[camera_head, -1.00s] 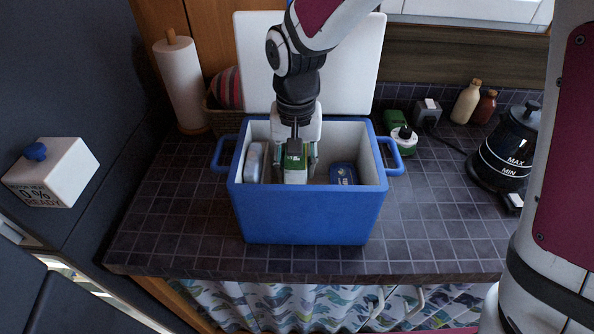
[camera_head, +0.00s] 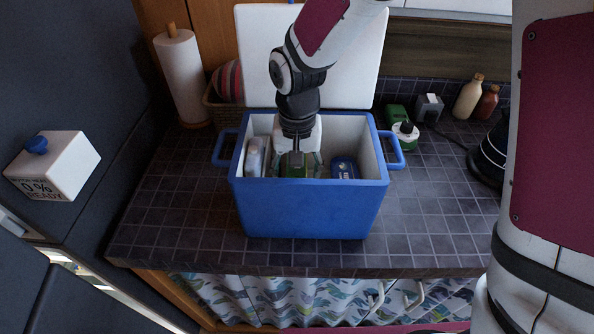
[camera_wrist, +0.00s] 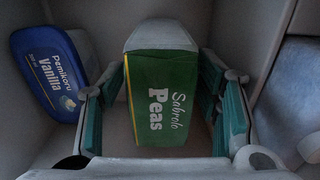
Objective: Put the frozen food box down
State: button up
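The frozen food box is a green peas box (camera_wrist: 163,100) labelled "Sabrolo Peas", with a yellow stripe and a pale end. It is inside the blue cooler (camera_head: 305,215), and the head view shows only part of it (camera_head: 295,169). My gripper (camera_head: 299,166) reaches down into the cooler over the box. In the wrist view my gripper's green-padded fingers (camera_wrist: 160,78) stand on either side of the box, with narrow gaps between pads and box. The underside of the box is hidden.
A blue vanilla tub (camera_wrist: 50,75) lies beside the box in the cooler. A pale package (camera_head: 254,158) stands at the cooler's left wall. The white lid (camera_head: 350,60) stands upright behind.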

notch_tip(320, 180, up, 12)
jog(key=shift+r, duration=0.25)
dwell(0.4)
jog(key=s+d+r+t, duration=0.2)
jog(key=s+d+r, duration=0.2)
jog(key=s+d, duration=0.4)
jog(key=s+d+r+t, duration=0.3)
jog(key=s+d+r, duration=0.1)
jog(key=s+d, duration=0.5)
jog(key=shift+d, duration=1.05)
jog(key=shift+w, duration=0.1)
jog(key=shift+c, duration=0.4)
